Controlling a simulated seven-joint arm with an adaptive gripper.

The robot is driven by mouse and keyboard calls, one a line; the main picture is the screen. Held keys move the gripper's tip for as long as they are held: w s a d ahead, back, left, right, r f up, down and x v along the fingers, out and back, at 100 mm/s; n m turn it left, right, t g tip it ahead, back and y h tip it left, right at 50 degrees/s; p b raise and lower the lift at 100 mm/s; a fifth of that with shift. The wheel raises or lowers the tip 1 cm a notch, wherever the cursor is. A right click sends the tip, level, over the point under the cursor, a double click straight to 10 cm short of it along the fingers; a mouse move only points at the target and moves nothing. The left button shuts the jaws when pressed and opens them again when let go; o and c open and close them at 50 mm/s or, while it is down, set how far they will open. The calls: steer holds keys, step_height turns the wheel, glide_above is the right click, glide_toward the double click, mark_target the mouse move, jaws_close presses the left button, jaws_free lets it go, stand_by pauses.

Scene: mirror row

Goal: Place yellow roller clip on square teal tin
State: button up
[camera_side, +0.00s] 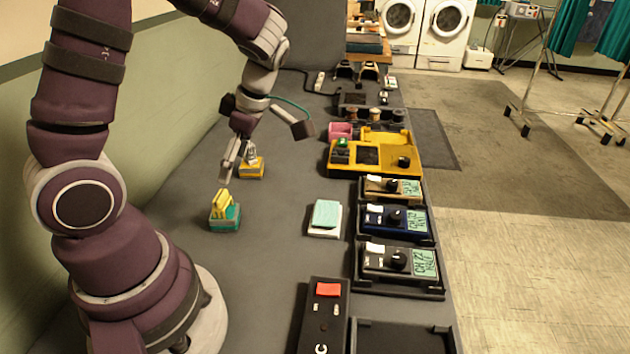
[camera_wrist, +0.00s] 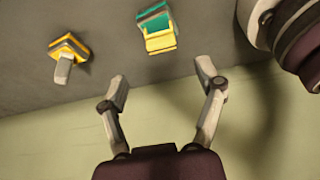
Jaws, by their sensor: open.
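The yellow roller clip (camera_side: 222,201) stands on top of the square teal tin (camera_side: 226,220) on the grey bench. In the wrist view the yellow clip (camera_wrist: 161,42) overlaps the near part of the teal tin (camera_wrist: 153,17). My gripper (camera_side: 237,166) is open above the bench, behind the clip and tin in the side view. In the wrist view my gripper (camera_wrist: 162,80) has its fingers spread with nothing between them, apart from the clip. The exact contact between clip and tin is too small to tell.
A yellow-orange tin (camera_side: 251,173) with a grey-white clip (camera_side: 251,156) on it stands beside my gripper. A pale teal pad (camera_side: 326,214) on a white block lies to the right. Several dial boxes (camera_side: 397,260) and a yellow tray (camera_side: 378,172) line the bench's right edge. Bench around the teal tin is clear.

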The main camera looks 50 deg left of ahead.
steer(key=s+d+r+m+t+h, duration=0.1)
steer(key=d+r+m+t, duration=0.3)
steer(key=m, duration=0.9)
steer(key=d+r+m+t+h, duration=0.2)
steer(key=d+r+m+t, duration=0.2)
steer(key=m, duration=1)
steer(key=d+r, duration=0.1)
steer(key=d, duration=0.2)
steer(key=shift+s+d+t, duration=0.25)
steer(key=shift+s+t, duration=0.15)
